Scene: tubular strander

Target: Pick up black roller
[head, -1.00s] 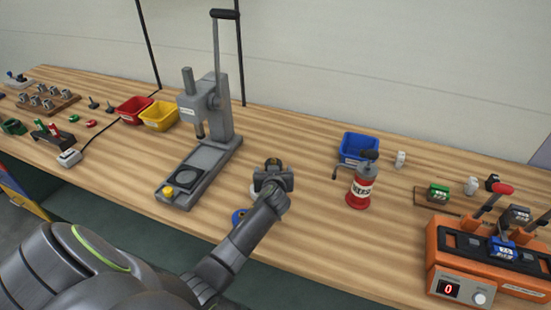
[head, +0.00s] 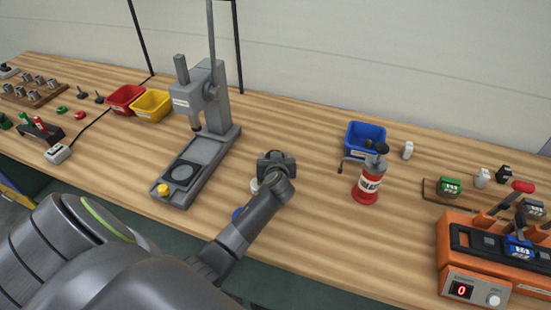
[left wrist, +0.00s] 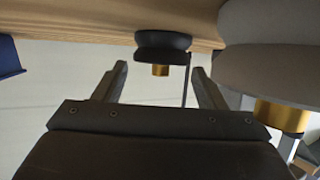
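The black roller (left wrist: 162,42) shows in the left wrist view at the top middle, with a brass stub below it in the picture. My left gripper (left wrist: 160,82) is open. Its two fingers stand either side of the roller's line, and no contact shows. In the head view my left gripper (head: 272,158) is over the middle of the bench, and it hides the black roller. A larger grey roller (left wrist: 265,50) with a brass stub fills the right of the left wrist view. My right gripper is not in view.
The grey press (head: 205,125) stands left of my gripper. A red dispenser (head: 368,185) and a blue bin (head: 365,139) stand to the right. A pale round part (head: 254,186) and a blue part (head: 238,213) lie close by, partly covered by my arm.

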